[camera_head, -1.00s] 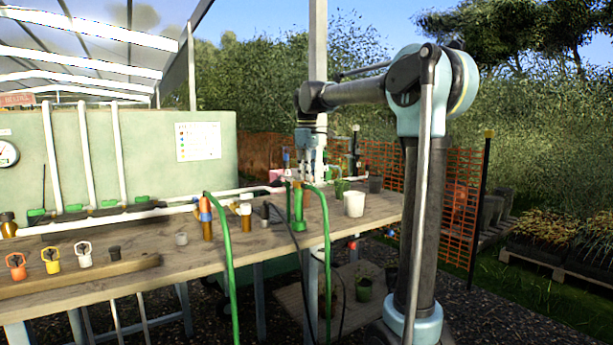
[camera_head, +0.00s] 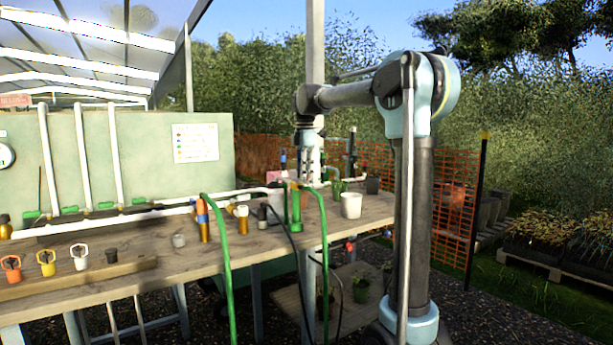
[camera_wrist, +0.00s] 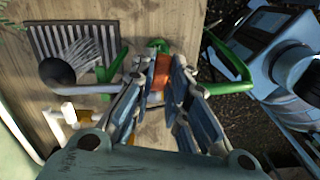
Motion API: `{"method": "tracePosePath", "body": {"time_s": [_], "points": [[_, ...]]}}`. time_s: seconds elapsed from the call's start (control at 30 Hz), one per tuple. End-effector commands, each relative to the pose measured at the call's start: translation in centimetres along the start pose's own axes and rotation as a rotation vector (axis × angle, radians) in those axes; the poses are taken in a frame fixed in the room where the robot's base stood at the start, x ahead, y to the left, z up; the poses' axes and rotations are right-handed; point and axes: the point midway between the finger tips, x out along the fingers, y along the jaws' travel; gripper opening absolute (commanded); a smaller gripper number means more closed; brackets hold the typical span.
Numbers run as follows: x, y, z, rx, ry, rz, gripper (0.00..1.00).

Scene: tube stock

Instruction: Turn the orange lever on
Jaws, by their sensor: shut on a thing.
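The orange lever (camera_wrist: 161,72) shows between my fingers in the wrist view, with a green fitting (camera_wrist: 158,44) just beyond it. My gripper (camera_wrist: 161,80) is shut on the lever, one finger on each side of it. In the head view my gripper (camera_head: 309,174) points down over the bench beside the upright green pipe (camera_head: 295,206). The lever is mostly hidden there, so its angle is hard to tell.
A green hose (camera_wrist: 230,70) curves close on the right in the wrist view, and a white pipe (camera_wrist: 92,89) runs left. A white pot (camera_head: 351,205) stands on the wooden bench (camera_head: 270,236). Orange and yellow handled fittings (camera_head: 46,262) sit at the left.

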Motion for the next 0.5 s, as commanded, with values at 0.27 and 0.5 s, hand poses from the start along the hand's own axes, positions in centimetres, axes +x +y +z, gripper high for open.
{"method": "tracePosePath", "body": {"time_s": [0.27, 0.5], "points": [[0.02, 0.63, -0.01, -0.145, -0.001, 0.004, 0.00], [0.02, 0.81, -0.06, -0.200, -0.001, 0.004, 0.00]]}}
